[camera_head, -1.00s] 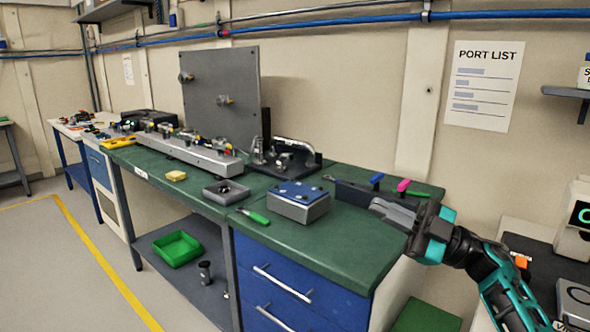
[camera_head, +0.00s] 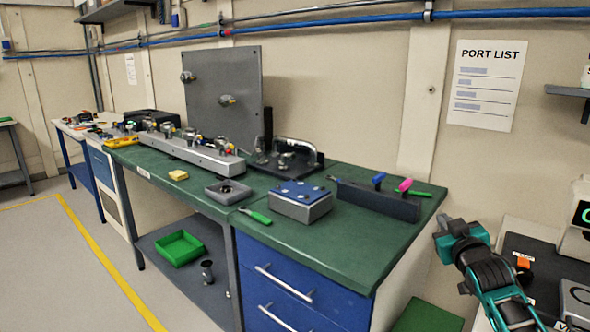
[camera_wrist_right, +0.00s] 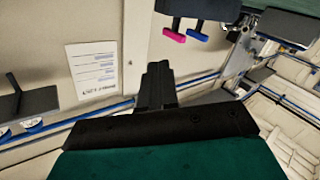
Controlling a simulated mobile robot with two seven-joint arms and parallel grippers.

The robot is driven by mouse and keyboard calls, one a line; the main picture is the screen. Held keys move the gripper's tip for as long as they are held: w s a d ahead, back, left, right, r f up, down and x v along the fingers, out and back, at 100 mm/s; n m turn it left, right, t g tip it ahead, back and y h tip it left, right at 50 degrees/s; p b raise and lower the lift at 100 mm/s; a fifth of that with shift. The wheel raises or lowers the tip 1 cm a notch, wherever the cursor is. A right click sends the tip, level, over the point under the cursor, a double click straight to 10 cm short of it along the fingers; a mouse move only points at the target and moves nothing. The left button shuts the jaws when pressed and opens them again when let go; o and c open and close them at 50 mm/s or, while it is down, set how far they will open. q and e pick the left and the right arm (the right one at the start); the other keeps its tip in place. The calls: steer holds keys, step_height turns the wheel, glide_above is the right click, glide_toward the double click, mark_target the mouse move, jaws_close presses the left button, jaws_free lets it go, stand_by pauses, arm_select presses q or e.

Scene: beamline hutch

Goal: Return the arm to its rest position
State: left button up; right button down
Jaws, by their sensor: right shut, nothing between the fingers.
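My right arm, teal and black, comes in from the lower right in the head view. Its right gripper (camera_head: 442,222) is beside the right end of the green workbench (camera_head: 350,238), clear of the bench top, and points up toward the wall. In the right wrist view the dark fingers (camera_wrist_right: 157,82) are together, with nothing held between them. My left gripper does not show in either view.
A dark holder (camera_head: 375,200) with blue and pink-handled tools stands near the bench's right end. A grey block with a blue top (camera_head: 300,202) lies left of it. A wall shelf (camera_head: 568,91) and a dark side table (camera_head: 530,262) are at the right.

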steer(key=s+a+f+g+y, duration=0.2)
steer(key=s+a+f, duration=0.4)
steer(key=s+f, duration=0.6)
steer(key=s+a+f+g+y, duration=0.1)
steer(key=s+a+f+g, duration=0.2)
steer(key=s+a+f, duration=0.6)
steer(key=s+f+g, duration=0.1)
steer(key=s+f, duration=0.2)
steer(key=s, duration=0.4)
steer(key=s+a+f, duration=0.1)
steer(key=s+f, duration=0.2)
steer(key=s, duration=0.5)
steer(key=shift+s+g+y, duration=0.2)
steer(key=shift+g+y, duration=0.1)
steer(key=shift+g, duration=0.1)
